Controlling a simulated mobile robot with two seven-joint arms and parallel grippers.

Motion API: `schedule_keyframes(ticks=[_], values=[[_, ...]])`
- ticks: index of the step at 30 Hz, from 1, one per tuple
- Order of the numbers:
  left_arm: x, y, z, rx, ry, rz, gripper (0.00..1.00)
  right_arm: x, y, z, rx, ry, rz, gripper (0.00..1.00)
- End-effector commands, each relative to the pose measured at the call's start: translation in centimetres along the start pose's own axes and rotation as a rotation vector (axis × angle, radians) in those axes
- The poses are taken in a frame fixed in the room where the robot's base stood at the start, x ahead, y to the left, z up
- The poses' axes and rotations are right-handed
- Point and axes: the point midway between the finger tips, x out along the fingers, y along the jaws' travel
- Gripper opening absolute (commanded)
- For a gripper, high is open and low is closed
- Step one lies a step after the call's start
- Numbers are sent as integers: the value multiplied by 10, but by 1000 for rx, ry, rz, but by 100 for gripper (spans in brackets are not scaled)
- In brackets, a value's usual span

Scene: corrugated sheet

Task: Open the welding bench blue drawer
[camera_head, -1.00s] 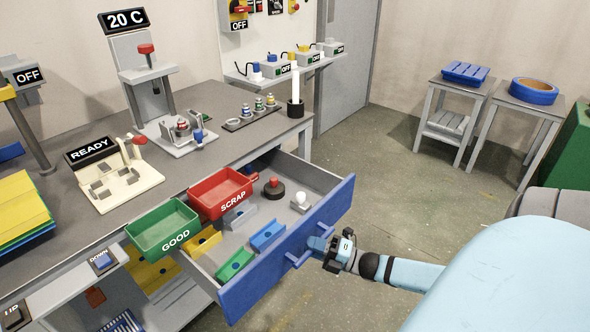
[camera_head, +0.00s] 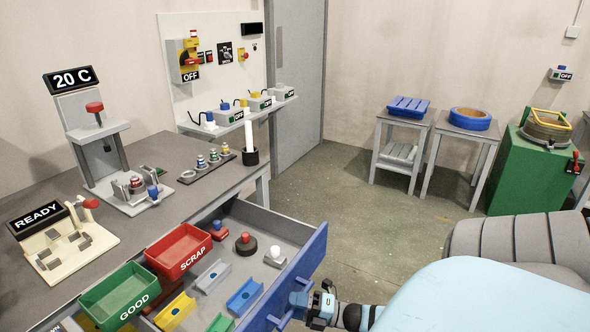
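The blue-fronted drawer (camera_head: 312,254) of the welding bench (camera_head: 130,160) stands pulled well out, with its inside exposed. Its blue handle (camera_head: 281,318) is on the front face, near the bottom edge of the head view. My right gripper (camera_head: 299,303) comes in from the right and is at the handle, its fingers closed around the bar. The fingertips are partly hidden against the blue front. My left gripper is out of view.
A red SCRAP bin (camera_head: 180,252) and a green GOOD bin (camera_head: 122,298) sit at the drawer's left, beside small coloured blocks. A red-topped button (camera_head: 245,243) and a white-topped one (camera_head: 275,256) lie inside. Open floor (camera_head: 350,215) extends right, before two small tables and a green cabinet (camera_head: 530,175).

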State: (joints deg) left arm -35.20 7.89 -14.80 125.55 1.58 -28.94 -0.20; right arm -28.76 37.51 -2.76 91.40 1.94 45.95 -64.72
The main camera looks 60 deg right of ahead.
Motion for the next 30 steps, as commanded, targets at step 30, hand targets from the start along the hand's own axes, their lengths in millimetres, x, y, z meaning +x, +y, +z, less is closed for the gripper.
schedule_keyframes(ticks=[30], values=[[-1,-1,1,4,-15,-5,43,-130,0,0,1,-2,-2,44]])
